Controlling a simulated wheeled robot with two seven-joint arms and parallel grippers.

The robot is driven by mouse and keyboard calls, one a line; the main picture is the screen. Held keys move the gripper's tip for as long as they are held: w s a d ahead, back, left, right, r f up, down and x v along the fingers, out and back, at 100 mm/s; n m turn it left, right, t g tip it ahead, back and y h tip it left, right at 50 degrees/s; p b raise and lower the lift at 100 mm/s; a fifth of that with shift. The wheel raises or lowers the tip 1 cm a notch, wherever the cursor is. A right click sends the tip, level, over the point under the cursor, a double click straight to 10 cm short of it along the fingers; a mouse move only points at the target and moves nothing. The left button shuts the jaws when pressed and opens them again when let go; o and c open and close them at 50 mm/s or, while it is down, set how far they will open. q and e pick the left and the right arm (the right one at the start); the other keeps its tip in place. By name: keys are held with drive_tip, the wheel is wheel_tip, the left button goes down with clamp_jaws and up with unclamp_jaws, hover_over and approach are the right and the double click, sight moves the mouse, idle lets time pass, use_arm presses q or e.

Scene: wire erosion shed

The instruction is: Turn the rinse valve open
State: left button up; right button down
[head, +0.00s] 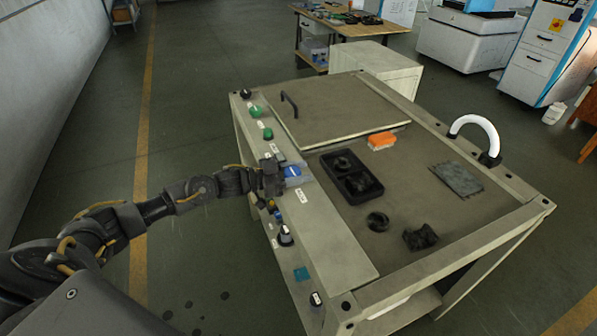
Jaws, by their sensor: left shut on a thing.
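A blue valve handle (292,171) sits on the left panel strip of the bench, about midway along it. I take it to be the rinse valve, but its label is too small to read. My left gripper (281,177) reaches in from the left and is shut on the blue handle. The fingers hide part of the handle and its base. My right gripper is not in view.
The bench (335,226) holds a black two-well tray (352,178), a black ring (377,221), a dark block (420,237), an orange block (381,140) and a grey plate (456,179). Knobs line the left strip. A white arched lamp (478,124) stands at right.

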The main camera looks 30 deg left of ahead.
use_arm(q)
drive_tip(key=shift+c, duration=0.4)
drive_tip(key=shift+r+n+t+y+p, duration=0.15)
drive_tip(key=shift+n+t+y+p, duration=0.15)
drive_tip(key=shift+p, duration=0.3)
drive_tip(key=n+t+y+p, duration=0.1)
drive_tip(key=t+y+p, duration=0.1)
drive_tip(key=shift+r+n+p, duration=0.1)
drive_tip(key=shift+n+p, duration=0.3)
drive_tip(key=y, duration=0.1)
drive_tip(key=n+t+y+p, duration=0.2)
drive_tip(key=shift+w+a, duration=0.2)
drive_tip(key=shift+a, duration=0.05)
drive_tip(key=shift+w+a+n+t+y+p, duration=0.15)
drive_tip(key=shift+n+t+y+p, duration=0.25)
drive_tip(key=shift+n+y+p, duration=0.5)
drive_tip(key=shift+f, duration=0.2)
drive_tip(key=o, duration=1)
